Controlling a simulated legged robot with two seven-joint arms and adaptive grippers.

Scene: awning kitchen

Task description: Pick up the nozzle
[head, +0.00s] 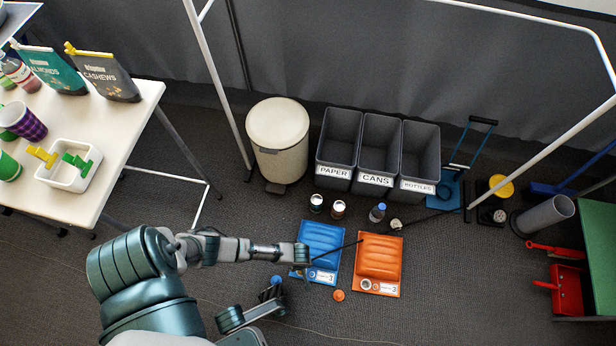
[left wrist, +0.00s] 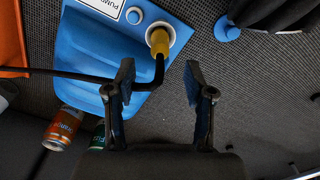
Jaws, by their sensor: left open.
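A black, bent tube with a yellow end, which looks like the nozzle (left wrist: 159,42), lies at the blue foot pump (left wrist: 85,55) in the left wrist view. Its yellow end is at the pump's edge and its thin black rod runs left. In the head view the rod (head: 338,250) crosses the blue pump (head: 320,240) towards the orange pump (head: 379,258). My left gripper (left wrist: 158,82) is open, with the tube's bend between or just beyond its fingers; contact is unclear. It also shows over the blue pump in the head view (head: 303,257). My right gripper (head: 273,297) appears low, its fingers unclear.
A blue cap (head: 276,281) and an orange cap (head: 338,295) lie on the floor. Cans (head: 338,209) and a bottle (head: 377,212) stand behind the pumps, before the sorting bins (head: 380,150). A white table (head: 118,125) is at left.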

